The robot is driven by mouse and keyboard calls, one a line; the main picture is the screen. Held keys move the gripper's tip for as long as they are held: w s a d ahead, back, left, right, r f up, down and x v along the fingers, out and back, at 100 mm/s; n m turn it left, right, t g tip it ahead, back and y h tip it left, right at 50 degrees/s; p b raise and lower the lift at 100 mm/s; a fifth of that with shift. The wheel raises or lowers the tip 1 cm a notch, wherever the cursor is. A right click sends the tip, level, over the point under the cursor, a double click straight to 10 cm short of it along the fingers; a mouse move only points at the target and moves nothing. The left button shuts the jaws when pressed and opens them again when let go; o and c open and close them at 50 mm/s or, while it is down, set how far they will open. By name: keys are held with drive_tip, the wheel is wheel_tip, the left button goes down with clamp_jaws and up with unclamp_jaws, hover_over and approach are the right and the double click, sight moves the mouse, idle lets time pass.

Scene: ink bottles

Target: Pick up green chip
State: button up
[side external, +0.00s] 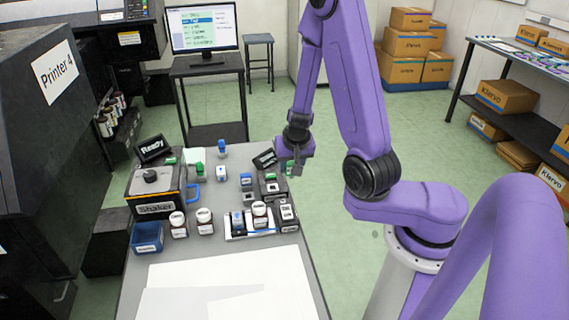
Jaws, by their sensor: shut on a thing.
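My gripper (296,170) is at the far right edge of the grey table, beside a black device with a tilted screen. It points down and is shut on a small green thing, which I take to be the green chip (289,169). The chip is mostly hidden by the fingers and very small here. Another small green piece (270,177) shows on top of the black device just left of the gripper.
A green-topped item (199,170) and several small bottles stand mid-table. A box-shaped machine (158,190) and a blue bin (147,237) are at the left. A white tray (236,236) holds bottles near the middle. White sheets (190,285) cover the clear front.

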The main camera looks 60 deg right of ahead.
drive_tip(key=s+a+r, duration=0.1)
drive_tip(key=s+r, duration=0.1)
drive_tip(key=s, duration=0.3)
drive_tip(key=shift+s+a+r, duration=0.2)
drive_tip(key=shift+r, duration=0.05)
idle(0.4)
drive_tip(key=shift+w, duration=0.1)
drive_tip(key=w+a+f, duration=0.1)
drive_tip(key=w+f, duration=0.3)
drive_tip(key=w, duration=0.5)
drive_tip(key=w+a+f, duration=0.2)
drive_tip(key=w+f, duration=0.1)
drive_tip(key=w, duration=0.6)
drive_tip(key=shift+w+f, duration=0.15)
drive_tip(key=shift+f, duration=2.7)
drive_tip(key=shift+f, duration=0.75)
